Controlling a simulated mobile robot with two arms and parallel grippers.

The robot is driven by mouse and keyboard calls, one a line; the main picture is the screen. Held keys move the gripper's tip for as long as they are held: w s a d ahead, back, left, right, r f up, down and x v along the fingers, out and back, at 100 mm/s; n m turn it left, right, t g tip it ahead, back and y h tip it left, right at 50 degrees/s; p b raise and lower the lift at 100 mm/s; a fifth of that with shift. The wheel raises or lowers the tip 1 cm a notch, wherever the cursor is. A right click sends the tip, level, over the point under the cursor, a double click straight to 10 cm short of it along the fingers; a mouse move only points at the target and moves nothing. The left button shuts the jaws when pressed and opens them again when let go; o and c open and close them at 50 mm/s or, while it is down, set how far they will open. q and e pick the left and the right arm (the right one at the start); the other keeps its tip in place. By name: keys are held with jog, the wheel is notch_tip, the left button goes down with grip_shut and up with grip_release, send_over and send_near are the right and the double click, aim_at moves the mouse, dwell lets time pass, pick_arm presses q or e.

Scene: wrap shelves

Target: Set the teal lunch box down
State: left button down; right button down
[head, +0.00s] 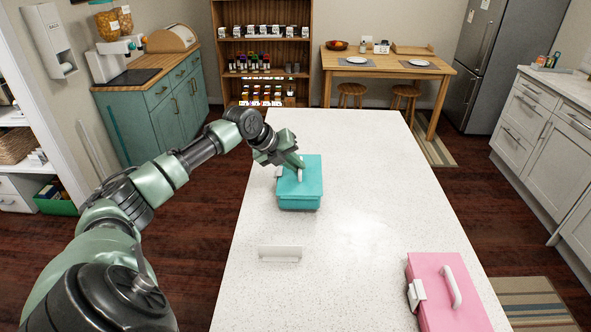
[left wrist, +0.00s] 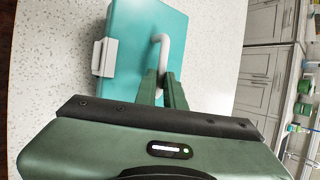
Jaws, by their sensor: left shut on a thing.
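The teal lunch box (head: 300,190) is at the far left part of the white speckled counter (head: 350,240), upright with its lid shut. In the head view I cannot tell whether its base touches the counter. My left gripper (head: 298,166) is over its lid, shut on the white handle. In the left wrist view the teal lunch box (left wrist: 145,40) lies beyond the fingers, with the white handle (left wrist: 162,48) between the fingertips (left wrist: 163,78) and a white latch (left wrist: 104,57) on its side. My right gripper is not in view.
A pink lunch box (head: 440,300) with a white handle stands at the near right of the counter. A small white holder (head: 281,252) stands near the left edge. The counter's middle and far right are clear.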

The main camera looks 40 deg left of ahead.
pick_arm(q)
notch_tip(320, 180, down, 2)
jog(key=shift+f, duration=0.2)
jog(key=shift+f, duration=0.1)
jog(key=c, duration=1.6)
grip_release()
jog(key=shift+o, duration=0.5)
